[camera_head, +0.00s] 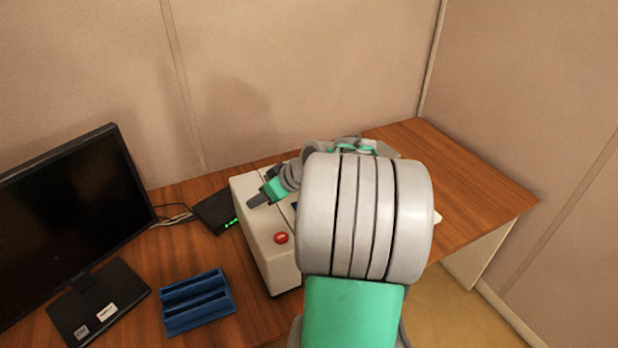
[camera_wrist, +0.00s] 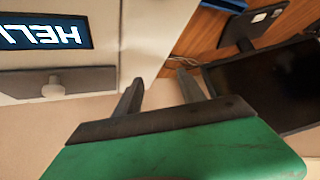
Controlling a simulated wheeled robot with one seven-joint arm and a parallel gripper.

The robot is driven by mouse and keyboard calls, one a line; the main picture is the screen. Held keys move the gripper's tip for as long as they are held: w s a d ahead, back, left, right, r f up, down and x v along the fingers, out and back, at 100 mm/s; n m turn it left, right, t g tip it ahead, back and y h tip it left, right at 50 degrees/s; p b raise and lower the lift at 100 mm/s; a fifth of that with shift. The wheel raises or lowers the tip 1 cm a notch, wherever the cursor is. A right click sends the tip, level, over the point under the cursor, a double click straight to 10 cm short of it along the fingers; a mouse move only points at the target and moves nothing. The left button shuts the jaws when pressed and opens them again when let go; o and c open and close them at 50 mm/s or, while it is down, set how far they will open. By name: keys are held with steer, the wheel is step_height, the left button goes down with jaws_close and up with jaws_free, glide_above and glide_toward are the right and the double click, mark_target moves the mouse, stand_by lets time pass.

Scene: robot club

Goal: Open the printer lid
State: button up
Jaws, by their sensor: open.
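The printer (camera_head: 262,248) is a cream box on the table with a red button (camera_head: 281,238) on top; my arm covers much of it. In the wrist view a grey strip with a small pale knob (camera_wrist: 54,87) runs along one edge of the printer (camera_wrist: 100,45), near a blue lettered display (camera_wrist: 42,31). My gripper (camera_head: 250,201) is above the printer's far left part in the head view. In the wrist view my gripper (camera_wrist: 160,86) is open and empty, with the knob to the left of both fingers, apart from them. I cannot tell the lid's position.
A black monitor (camera_head: 70,210) stands at the left. A black box with green lights (camera_head: 215,210) and cables (camera_head: 172,216) sit beside the printer near the wall. The table (camera_head: 480,190) is clear at the right.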

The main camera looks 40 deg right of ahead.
steer(key=d, duration=0.2)
steer(key=s+d+t, duration=0.1)
steer(key=d, duration=0.2)
steer(key=d+f+t, duration=0.1)
steer(key=d, duration=0.2)
steer(key=shift+s+d, duration=0.15)
steer(key=shift+s, duration=0.05)
steer(key=s+d+t, duration=0.1)
steer(key=d, duration=0.2)
steer(key=s+d+t+h, duration=0.1)
steer(key=s+d, duration=0.1)
steer(key=d, duration=0.1)
steer(key=s+d+r+t, duration=0.1)
steer(key=d, duration=0.2)
steer(key=shift+s+m+b, duration=0.2)
steer(key=shift+m+b, duration=0.1)
steer(key=shift+m, duration=0.1)
steer(key=p+x, duration=0.1)
steer(key=x, duration=0.6)
steer(key=shift+w+f+p, duration=0.1)
steer(key=shift+w+p, duration=0.25)
steer(key=shift+c, duration=0.6)
jaws_close()
